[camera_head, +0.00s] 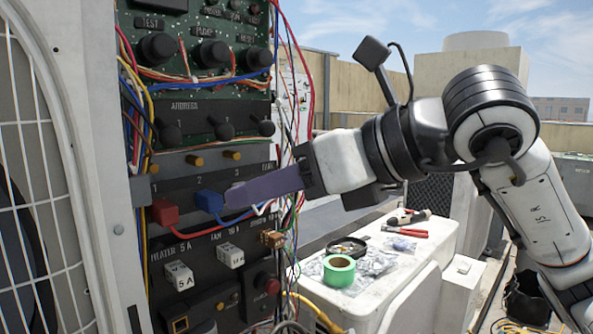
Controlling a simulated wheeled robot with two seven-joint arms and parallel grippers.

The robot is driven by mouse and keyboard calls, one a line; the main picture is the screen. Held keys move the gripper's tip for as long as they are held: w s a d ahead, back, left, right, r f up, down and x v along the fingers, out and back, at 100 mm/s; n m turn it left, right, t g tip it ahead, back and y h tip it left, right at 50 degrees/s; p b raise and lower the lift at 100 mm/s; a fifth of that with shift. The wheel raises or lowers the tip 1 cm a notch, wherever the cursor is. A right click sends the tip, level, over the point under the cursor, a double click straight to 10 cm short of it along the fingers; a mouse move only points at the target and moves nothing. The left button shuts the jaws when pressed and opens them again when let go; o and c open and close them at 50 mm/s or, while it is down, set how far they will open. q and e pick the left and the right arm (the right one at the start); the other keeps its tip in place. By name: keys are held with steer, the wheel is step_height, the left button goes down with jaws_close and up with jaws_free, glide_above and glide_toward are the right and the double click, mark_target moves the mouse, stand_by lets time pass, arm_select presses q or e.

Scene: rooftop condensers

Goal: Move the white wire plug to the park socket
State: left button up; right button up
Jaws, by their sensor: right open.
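My right gripper (240,194) reaches in from the right, its purple-grey finger pointing left at the panel's numbered socket row. Its jaws are open, though the near finger hides the gap. A small pale piece at the fingertip, beside the blue plug, may be part of the white wire plug; most of that plug is hidden. A white wire (263,209) shows just below the finger. The red plug (165,212) sits under number 1 and the blue plug (209,201) under number 2. The park socket is hidden behind my gripper. My left gripper is out of view.
Loose coloured wires (299,150) hang along the panel's right edge. A white fan housing (95,190) stands close on the left. Below my arm, a white box (425,250) carries green tape (339,270), pliers (405,231) and small bags. Fuse blocks and knobs stick out of the panel.

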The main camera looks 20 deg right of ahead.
steer(key=w+d+r+m+t+h, duration=0.1)
steer(key=d+r+h, duration=0.1)
steer(key=d, duration=0.2)
steer(key=x, duration=0.5)
steer(key=p+x, duration=0.1)
steer(key=x, duration=0.4)
steer(key=shift+w+d+f, duration=0.1)
steer(key=shift+d, duration=0.1)
jaws_close()
